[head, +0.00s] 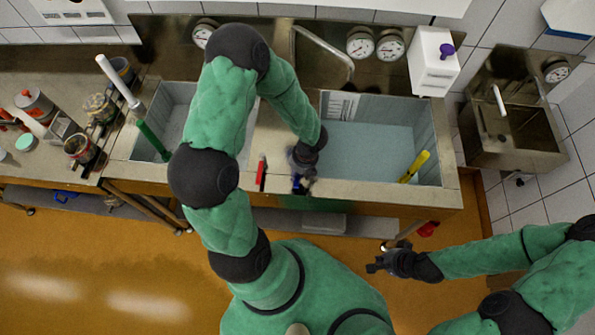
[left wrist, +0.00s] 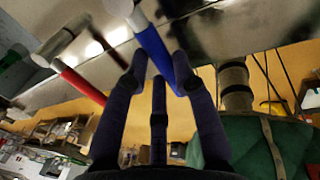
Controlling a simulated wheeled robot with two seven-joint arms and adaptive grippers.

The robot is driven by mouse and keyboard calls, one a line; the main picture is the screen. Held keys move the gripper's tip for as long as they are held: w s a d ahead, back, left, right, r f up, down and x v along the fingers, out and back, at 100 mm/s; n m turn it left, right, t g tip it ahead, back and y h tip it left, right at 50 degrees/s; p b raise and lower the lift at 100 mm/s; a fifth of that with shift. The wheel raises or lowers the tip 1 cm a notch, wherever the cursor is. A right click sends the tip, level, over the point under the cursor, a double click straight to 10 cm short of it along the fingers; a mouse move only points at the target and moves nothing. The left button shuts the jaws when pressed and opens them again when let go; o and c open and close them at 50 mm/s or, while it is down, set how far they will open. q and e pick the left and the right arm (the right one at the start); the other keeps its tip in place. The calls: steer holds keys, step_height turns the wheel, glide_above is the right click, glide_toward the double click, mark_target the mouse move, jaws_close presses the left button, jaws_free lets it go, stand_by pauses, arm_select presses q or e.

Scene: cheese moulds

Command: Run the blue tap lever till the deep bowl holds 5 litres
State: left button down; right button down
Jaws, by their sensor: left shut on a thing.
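The blue tap lever (left wrist: 152,48) runs between the fingertips of my left gripper (left wrist: 160,76) in the left wrist view. In the head view my left gripper (head: 303,178) is at the front edge of the counter between the two sink bowls, shut on the lever, which it mostly hides. The right bowl (head: 438,150) has a flat pale blue-grey bottom area that looks like water; a white marked plate (head: 340,106) is on its back wall. I cannot read its level. My right gripper (head: 376,264) is empty over the floor in front of the counter; its opening is unclear.
A red lever (head: 262,172) is left of the blue one. The left bowl (head: 178,97) holds a green-handled tool (head: 153,141). A yellow tool (head: 414,166) leans in the right bowl. A curved spout (head: 328,50) stands behind. Jars (head: 99,107) crowd the left counter.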

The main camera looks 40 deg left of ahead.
arm_select(q)
steer(key=c, duration=1)
jaws_free()
steer(key=shift+r, duration=0.1)
step_height(320, 180, up, 12)
steer(key=w+d, duration=0.1)
steer(key=d, duration=0.1)
steer(key=shift+w+f, duration=0.15)
steer(key=shift+f, duration=0.05)
